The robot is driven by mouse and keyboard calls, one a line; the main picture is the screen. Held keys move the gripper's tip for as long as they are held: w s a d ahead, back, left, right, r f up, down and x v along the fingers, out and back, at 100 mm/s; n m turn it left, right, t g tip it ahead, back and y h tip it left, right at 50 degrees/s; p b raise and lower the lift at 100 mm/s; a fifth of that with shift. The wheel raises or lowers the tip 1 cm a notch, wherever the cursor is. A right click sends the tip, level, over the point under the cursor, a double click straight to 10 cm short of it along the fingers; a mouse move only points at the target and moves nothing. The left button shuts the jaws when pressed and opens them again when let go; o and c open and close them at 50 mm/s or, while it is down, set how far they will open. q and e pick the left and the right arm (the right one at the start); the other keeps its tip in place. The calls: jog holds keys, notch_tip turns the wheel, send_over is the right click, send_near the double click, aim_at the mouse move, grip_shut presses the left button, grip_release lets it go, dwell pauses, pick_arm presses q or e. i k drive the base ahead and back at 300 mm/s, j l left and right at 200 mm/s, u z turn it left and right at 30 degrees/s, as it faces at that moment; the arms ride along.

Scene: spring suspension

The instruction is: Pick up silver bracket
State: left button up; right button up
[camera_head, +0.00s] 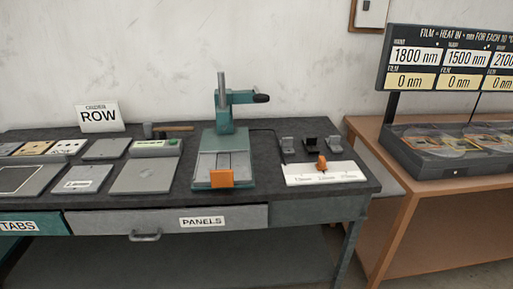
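Three small brackets stand in a row at the right end of the dark workbench. The left bracket (288,145) and the right bracket (334,145) look silver-grey, and the middle bracket (310,145) looks darker, nearly black. I cannot tell from colour alone which of the two grey ones is the silver bracket. They stand behind a white labelled strip (345,175), apart from each other. Neither of my grippers is in view.
A teal press (224,125) with an orange block (221,178) at its front stands left of the brackets. A small orange piece (322,162) sits on the white strip. Grey panels (82,179) cover the bench's left. A brown table (425,185) stands to the right.

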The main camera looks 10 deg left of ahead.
aim_at(286, 143)
jog(key=l+u, duration=0.1)
jog(key=u, duration=0.4)
jog(key=i+l+u, duration=0.1)
jog(key=u, duration=0.35)
jog(key=i+l+u, duration=0.1)
jog(key=l+u, duration=0.2)
jog(key=l, duration=0.15)
jog(key=l+u, duration=0.55)
jog(key=l, duration=0.8)
